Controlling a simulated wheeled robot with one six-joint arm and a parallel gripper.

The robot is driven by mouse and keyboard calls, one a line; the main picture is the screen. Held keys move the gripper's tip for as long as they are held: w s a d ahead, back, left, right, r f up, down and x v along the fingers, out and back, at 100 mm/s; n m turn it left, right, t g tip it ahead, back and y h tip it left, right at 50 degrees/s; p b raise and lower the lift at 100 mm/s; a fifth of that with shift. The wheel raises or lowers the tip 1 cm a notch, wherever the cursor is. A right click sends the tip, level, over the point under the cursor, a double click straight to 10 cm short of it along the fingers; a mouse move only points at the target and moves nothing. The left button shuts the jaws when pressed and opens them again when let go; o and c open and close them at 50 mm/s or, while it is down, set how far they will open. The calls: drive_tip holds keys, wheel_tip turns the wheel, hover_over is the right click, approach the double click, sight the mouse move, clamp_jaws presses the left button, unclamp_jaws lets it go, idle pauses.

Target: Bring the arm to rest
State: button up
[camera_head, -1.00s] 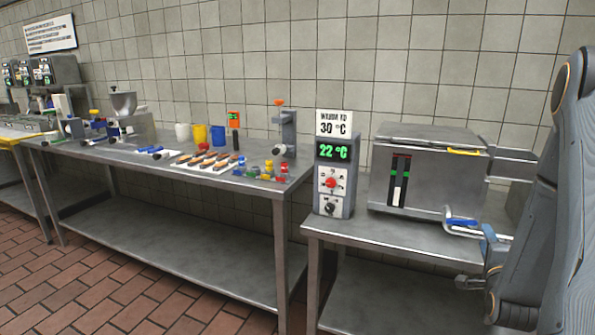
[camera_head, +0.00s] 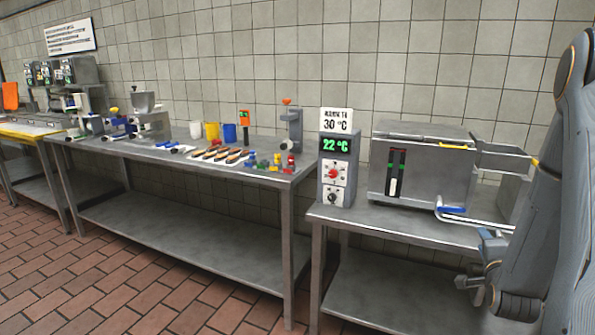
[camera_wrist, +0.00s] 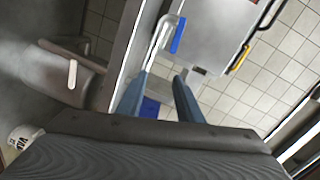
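My arm (camera_head: 560,200) is folded upright at the right edge of the head view. My gripper (camera_wrist: 162,85) shows in the wrist view as two blue-grey fingers standing apart with nothing held between them. In the head view the gripper is low at the right, partly hidden by the arm, in front of the right table. The steel box machine (camera_head: 425,165) stands on that table behind it. Its blue-gripped lever (camera_head: 452,210) appears beyond the fingers in the wrist view (camera_wrist: 178,36).
The right table (camera_head: 385,220) also bears a temperature unit (camera_head: 337,172) reading 22 °C under a 30 °C sign. A long table (camera_head: 240,178) at left bears a tray of filled pieces, cups (camera_head: 212,131) and small coloured parts. The brick floor (camera_head: 130,290) in front is clear.

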drive_tip(key=s+a+n+g+y+p, duration=0.1)
drive_tip(key=s+a+n+g+y, duration=0.15)
drive_tip(key=a+n, duration=0.45)
drive_tip(key=s+a+n+g+y+p, duration=0.1)
drive_tip(key=a+n+g+y+p, duration=0.2)
drive_tip(key=a, duration=0.8)
drive_tip(key=s+a+r+n+g, duration=0.2)
drive_tip(key=s+a+n+g, duration=0.2)
drive_tip(key=s+a, duration=0.4)
drive_tip(key=s+a+r+n+g+y, duration=0.1)
drive_tip(key=s+a+r+n+g, duration=0.2)
drive_tip(key=s, duration=1.1)
drive_tip(key=a+n+g, duration=0.2)
drive_tip(key=a+n, duration=0.1)
drive_tip(key=a, duration=0.2)
drive_tip(key=shift+s+a+r+p, duration=0.2)
drive_tip(key=shift+s+a+p, duration=0.2)
drive_tip(key=shift+d+g+y, duration=0.1)
drive_tip(key=shift+g+y, duration=0.15)
